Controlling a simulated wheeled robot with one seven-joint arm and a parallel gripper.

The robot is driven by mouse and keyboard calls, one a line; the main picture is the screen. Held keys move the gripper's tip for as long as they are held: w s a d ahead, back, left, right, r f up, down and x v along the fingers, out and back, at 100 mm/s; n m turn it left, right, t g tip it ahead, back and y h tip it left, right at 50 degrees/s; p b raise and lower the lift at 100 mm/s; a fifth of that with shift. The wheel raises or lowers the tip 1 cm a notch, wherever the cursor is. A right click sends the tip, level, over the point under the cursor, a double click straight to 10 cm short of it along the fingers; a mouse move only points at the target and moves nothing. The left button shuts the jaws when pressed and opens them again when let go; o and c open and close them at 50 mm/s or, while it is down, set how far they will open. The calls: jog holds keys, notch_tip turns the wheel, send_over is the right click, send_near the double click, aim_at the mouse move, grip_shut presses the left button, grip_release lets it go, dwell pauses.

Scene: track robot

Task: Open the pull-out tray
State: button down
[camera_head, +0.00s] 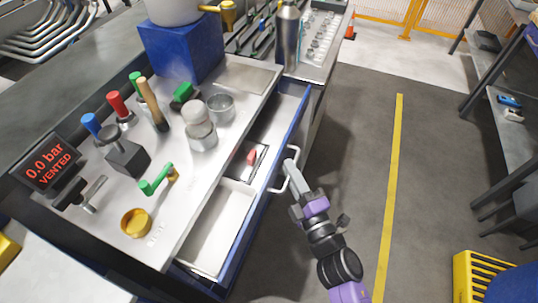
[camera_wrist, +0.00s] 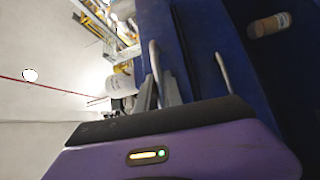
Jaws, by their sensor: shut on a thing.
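The pull-out tray (camera_head: 216,232) is a blue-fronted drawer under the grey worktop, and it stands out from the bench with its inside showing. A dark insert with a red item (camera_head: 252,157) lies in its middle part, and pale compartments show on either side. My gripper (camera_head: 290,165) is at the white bar handle (camera_head: 278,189) on the blue front and is shut on it. In the wrist view the fingers (camera_wrist: 155,95) meet the pale handle (camera_wrist: 154,58) against the blue front. The fingertips' exact contact is small and partly hidden.
The worktop holds colored-handled tools, a brass cup (camera_head: 136,222), a green-handled valve (camera_head: 157,180) and a display (camera_head: 46,164) reading "0.0 bar VENTED". A steel flask (camera_head: 286,38) stands behind. The floor (camera_head: 350,150) right of the drawer is clear. A yellow crate (camera_head: 482,278) sits lower right.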

jog(key=s+d+p, duration=0.2)
jog(key=d, duration=0.4)
jog(key=shift+s, duration=0.15)
jog(key=shift+f, duration=0.1)
jog(key=c, duration=1.8)
grip_release()
jog(key=shift+o, duration=0.2)
jog(key=b+v, duration=0.1)
jog(key=v, duration=0.6)
jog(key=shift+s, duration=0.35)
jog(key=shift+d, duration=0.15)
